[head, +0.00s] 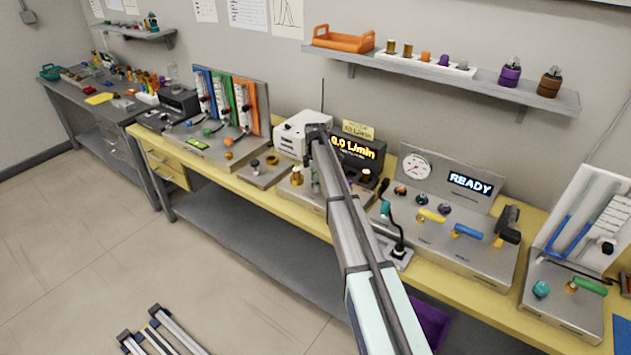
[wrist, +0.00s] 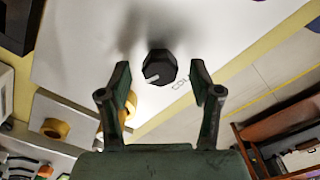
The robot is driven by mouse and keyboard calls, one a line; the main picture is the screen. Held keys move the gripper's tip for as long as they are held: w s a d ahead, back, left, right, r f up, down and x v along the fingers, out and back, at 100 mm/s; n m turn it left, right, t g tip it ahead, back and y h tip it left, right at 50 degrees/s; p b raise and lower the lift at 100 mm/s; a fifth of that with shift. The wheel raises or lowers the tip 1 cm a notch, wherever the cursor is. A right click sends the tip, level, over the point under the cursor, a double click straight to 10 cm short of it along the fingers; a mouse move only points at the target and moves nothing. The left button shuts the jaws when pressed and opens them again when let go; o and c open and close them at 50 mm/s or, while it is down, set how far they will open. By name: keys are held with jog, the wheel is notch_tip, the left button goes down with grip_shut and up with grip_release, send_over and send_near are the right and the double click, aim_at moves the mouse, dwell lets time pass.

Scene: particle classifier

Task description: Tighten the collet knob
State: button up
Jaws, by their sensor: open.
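A black faceted knob (wrist: 158,67) with a white pointer line stands on a white surface in the wrist view. My gripper (wrist: 160,82) is open, with one finger on each side of the knob's near end. I see gaps on both sides, and the knob appears to lie beyond the fingertips, not gripped. In the head view my gripper (head: 318,131) is small and dark at the white box (head: 292,133) on the bench. My arm hides part of that area, and the black knob cannot be made out there.
Brass-coloured round parts (wrist: 55,129) lie left of the fingers in the wrist view. The flow display (head: 357,148) stands right of the white box, and the panel marked READY (head: 470,182) is farther right. A wall shelf (head: 440,75) hangs above. Floor in front is mostly free.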

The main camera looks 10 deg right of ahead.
jog(key=shift+f, duration=0.15)
jog(key=c, duration=1.1)
jog(key=shift+c, duration=0.2)
